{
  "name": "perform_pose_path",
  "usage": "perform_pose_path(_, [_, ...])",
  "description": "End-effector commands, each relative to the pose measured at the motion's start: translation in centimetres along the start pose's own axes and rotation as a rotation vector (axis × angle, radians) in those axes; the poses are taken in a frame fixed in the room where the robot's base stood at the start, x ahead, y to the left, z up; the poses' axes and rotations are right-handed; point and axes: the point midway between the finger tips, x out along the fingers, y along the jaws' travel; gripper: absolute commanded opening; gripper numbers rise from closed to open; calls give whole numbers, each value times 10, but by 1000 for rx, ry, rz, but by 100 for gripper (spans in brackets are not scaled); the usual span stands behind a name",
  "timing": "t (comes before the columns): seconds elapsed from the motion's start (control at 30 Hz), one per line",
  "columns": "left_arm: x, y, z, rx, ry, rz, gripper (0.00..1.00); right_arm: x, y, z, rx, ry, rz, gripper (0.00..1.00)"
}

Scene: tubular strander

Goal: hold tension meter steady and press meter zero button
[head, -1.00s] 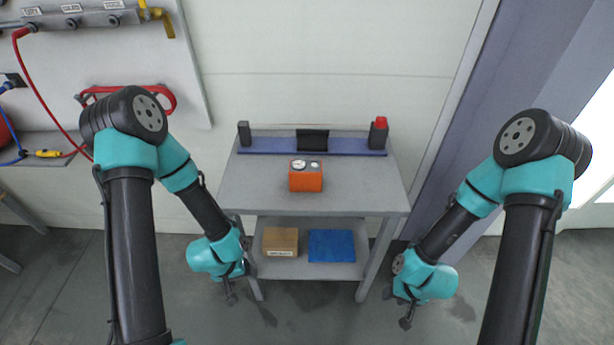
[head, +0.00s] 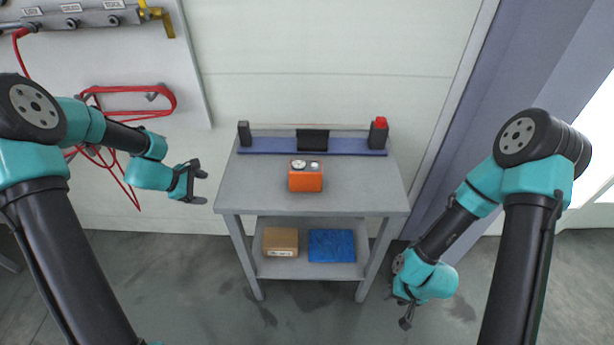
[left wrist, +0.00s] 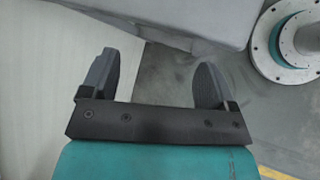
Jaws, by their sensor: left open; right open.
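The tension meter (head: 306,180) is an orange box with a round white dial (head: 298,164) and a small round silver-grey part (head: 315,164) on its top. It stands upright in the middle of the grey table. I cannot tell which top part is the zero button. My left gripper (head: 204,187) is open and empty, left of the table and clear of the meter. The left wrist view shows its two dark fingers (left wrist: 160,78) apart with nothing between them. My right gripper (head: 406,312) is low, right of the table, also open and empty.
The grey table (head: 250,185) has a blue rail (head: 270,146) along its back with dark posts and a black block. A red hose (head: 130,115) hangs on the wall at left.

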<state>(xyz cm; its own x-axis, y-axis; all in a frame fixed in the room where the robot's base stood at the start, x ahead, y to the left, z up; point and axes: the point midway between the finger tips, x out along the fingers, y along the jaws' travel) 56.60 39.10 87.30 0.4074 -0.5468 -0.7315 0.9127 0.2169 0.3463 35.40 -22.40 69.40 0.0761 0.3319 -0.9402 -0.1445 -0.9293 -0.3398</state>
Motion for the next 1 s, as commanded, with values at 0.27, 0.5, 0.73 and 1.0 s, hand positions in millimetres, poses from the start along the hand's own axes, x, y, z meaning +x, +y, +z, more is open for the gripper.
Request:
perform_pose_path(0.27, [-6,65,66,-162,-295,21,81,0,0,0,0,0,0,43])
perform_pose_path(0.5, [58,51,133,-163,-474,-176,81,0,0,0,0,0,0,43])
perform_pose_path(0.73, [101,30,184,-163,-593,-342,81,0,0,0,0,0,0,43])
perform_pose_path(1.0, [113,23,199,-165,-628,-397,81,0,0,0,0,0,0,43])
